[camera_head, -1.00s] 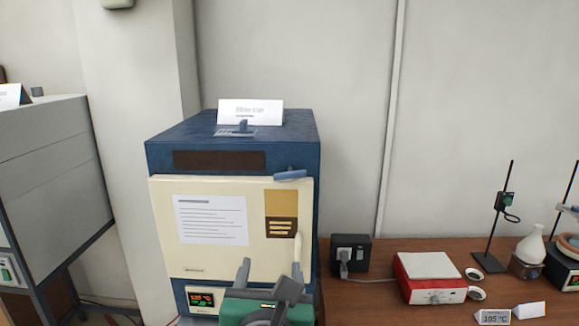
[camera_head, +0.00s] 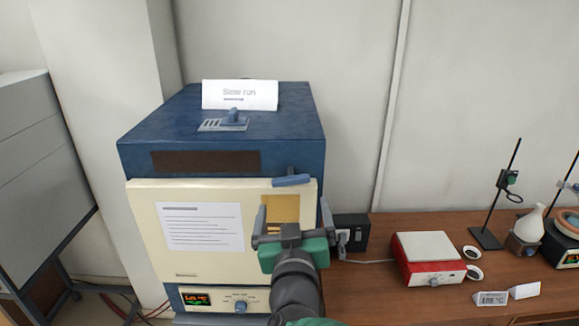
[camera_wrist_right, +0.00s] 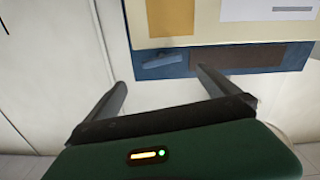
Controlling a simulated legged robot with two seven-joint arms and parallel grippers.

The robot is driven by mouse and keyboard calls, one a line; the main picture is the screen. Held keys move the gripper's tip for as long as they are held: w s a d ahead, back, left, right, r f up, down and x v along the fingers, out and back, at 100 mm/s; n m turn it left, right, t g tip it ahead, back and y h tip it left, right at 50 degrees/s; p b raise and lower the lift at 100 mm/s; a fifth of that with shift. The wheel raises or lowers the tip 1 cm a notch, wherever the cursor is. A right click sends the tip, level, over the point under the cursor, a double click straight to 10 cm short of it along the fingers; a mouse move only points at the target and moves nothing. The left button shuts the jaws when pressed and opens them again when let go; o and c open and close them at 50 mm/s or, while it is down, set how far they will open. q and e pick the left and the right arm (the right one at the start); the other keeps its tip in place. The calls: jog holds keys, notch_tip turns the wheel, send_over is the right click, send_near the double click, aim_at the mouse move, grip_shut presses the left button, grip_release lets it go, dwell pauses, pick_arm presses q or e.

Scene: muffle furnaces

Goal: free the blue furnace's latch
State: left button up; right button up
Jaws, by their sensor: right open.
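The blue furnace (camera_head: 222,125) has a blue top and a cream door (camera_head: 150,225). Its latch (camera_head: 291,181) is a small blue bar at the door's top right edge. The latch also shows in the wrist view (camera_wrist_right: 163,64), which sees the furnace upside down. My right gripper (camera_head: 294,208) is open and empty in front of the door's right side, just below the latch. In the wrist view its fingers (camera_wrist_right: 160,80) spread to either side of the latch, apart from it. The gripper hides the door's lower right part. My left gripper is not in view.
A "Slow run" card (camera_head: 240,95) stands on the furnace top. A control panel (camera_head: 215,299) is under the door. A black box (camera_head: 351,232) and a red hotplate (camera_head: 429,262) stand on the wooden bench to the right. A grey cabinet (camera_head: 40,175) is at left.

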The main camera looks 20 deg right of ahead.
jog(key=p, duration=0.2)
send_near(292, 176)
jog(key=x, duration=0.3)
jog(key=shift+w, duration=0.2)
jog(key=p+x, duration=0.1)
jog(key=x, duration=0.4)
jog(key=p+x, duration=0.1)
jog(key=x, duration=0.2)
jog(key=shift+w+a+f+p, duration=0.2)
jog(key=shift+a+f+p, duration=0.1)
jog(key=shift+p, duration=0.05)
jog(key=shift+w+d, duration=0.3)
jog(key=shift+w, duration=0.1)
jog(key=shift+s+d, duration=0.1)
jog(key=shift+s, duration=0.05)
jog(key=shift+c, duration=0.4)
